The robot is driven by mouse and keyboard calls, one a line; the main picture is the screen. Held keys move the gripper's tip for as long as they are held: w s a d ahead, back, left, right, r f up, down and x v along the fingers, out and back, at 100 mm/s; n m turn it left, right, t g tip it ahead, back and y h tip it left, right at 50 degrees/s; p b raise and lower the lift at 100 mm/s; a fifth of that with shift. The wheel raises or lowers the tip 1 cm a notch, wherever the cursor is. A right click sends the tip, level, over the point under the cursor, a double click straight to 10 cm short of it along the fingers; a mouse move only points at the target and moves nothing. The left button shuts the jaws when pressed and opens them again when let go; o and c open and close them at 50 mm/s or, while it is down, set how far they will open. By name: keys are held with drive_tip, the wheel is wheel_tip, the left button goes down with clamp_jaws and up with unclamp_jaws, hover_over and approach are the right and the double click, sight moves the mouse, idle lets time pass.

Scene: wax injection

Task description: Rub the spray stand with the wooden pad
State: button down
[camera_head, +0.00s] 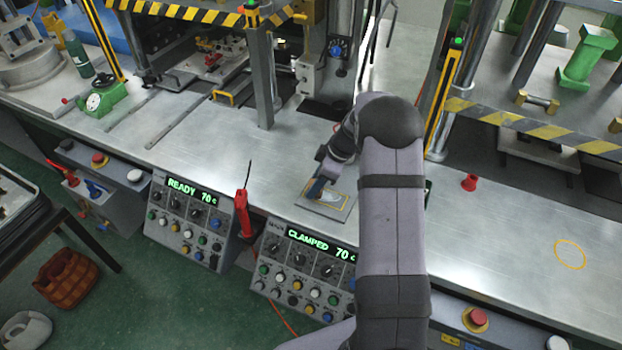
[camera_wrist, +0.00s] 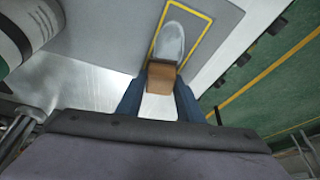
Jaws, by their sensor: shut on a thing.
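My gripper (camera_head: 317,188) is low over a flat grey plate with a yellow outline (camera_head: 338,212), which I take as the spray stand. In the wrist view, my gripper (camera_wrist: 158,92) has its two blue fingers shut on a small brown wooden block, the wooden pad (camera_wrist: 161,73). The pad is at the near end of a pale grey rounded patch (camera_wrist: 170,40) inside the yellow outline on the plate (camera_wrist: 222,14). I cannot tell whether the pad touches the surface. In the head view the pad is mostly hidden by the gripper.
A pale cylinder with a dark green band (camera_wrist: 22,30) stands close at the upper left in the wrist view. Control panels (camera_head: 308,270) line the front edge. Striped press frames stand behind.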

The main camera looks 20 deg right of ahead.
drive_tip(key=shift+s+d+p, duration=0.9)
drive_tip(key=shift+s+d, duration=1.85)
drive_tip(key=shift+s, duration=0.1)
drive_tip(key=shift+a+r+p, duration=0.1)
drive_tip(key=shift+r+p, duration=0.1)
drive_tip(key=shift+p, duration=0.4)
drive_tip(key=shift+w+a+f+b, duration=0.15)
drive_tip(key=shift+w+a+b, duration=0.25)
drive_tip(key=shift+w+a, duration=0.2)
drive_tip(key=shift+w+a+f+b, duration=0.15)
drive_tip(key=shift+w+a+b, duration=0.2)
drive_tip(key=shift+w+a, duration=0.2)
drive_tip(key=shift+w+a+b, duration=0.65)
drive_tip(key=shift+w+a, duration=1.4)
drive_tip(key=shift+w, duration=0.1)
drive_tip(key=shift+d+r+p, duration=0.1)
drive_tip(key=shift+r+p, duration=1.65)
drive_tip(key=shift+r, duration=2.4)
